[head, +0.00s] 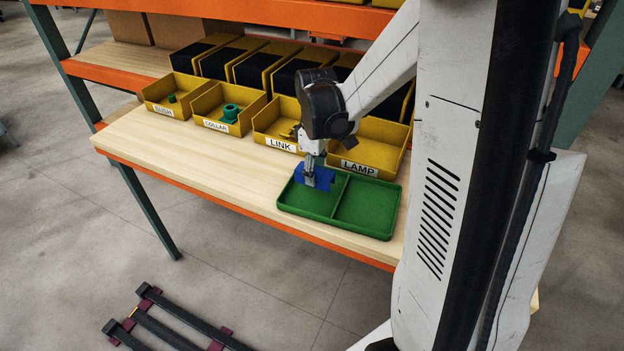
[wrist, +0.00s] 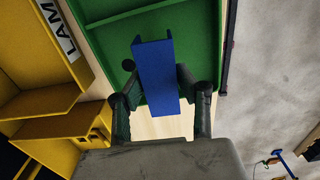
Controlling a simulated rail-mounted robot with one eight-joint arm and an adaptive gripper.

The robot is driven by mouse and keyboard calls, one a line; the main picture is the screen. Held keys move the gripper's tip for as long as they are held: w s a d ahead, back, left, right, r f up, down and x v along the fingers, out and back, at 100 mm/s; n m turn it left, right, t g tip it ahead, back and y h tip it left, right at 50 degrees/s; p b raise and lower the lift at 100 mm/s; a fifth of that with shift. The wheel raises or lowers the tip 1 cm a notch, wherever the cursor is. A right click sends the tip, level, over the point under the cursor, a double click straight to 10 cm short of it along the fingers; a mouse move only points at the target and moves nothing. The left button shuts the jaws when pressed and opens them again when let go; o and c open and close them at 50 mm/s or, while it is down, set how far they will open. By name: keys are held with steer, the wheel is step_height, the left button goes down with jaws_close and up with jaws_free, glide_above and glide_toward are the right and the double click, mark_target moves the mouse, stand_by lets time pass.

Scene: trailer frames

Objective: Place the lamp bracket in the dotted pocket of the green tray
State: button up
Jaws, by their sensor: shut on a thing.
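The blue lamp bracket (head: 318,177) is a bent, channel-like piece. In the wrist view the bracket (wrist: 155,75) sits between both fingers of my gripper (wrist: 158,92), which is shut on it. In the head view my gripper (head: 309,178) points down over the left pocket of the green tray (head: 335,221). I cannot tell whether the bracket touches the pocket floor. The tray (wrist: 205,42) also fills the upper middle of the wrist view. A dark round spot (wrist: 128,65) shows beside the bracket, on the same side of the divider. No dot shows in the head view.
The tray's right pocket (head: 368,207) is empty. Yellow bins labelled COLLAR (head: 216,126), LINK (head: 281,145) and LAMP (head: 360,168) stand close behind the tray, with another bin at left. The wooden bench top (head: 190,160) is clear to the left.

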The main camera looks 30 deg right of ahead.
mark_target(315, 193)
steer(key=shift+f, duration=1.8)
steer(key=shift+f, duration=0.1)
steer(key=shift+f+b, duration=0.1)
steer(key=shift+b, duration=0.25)
steer(key=o, duration=1.2)
steer(key=shift+r, duration=0.2)
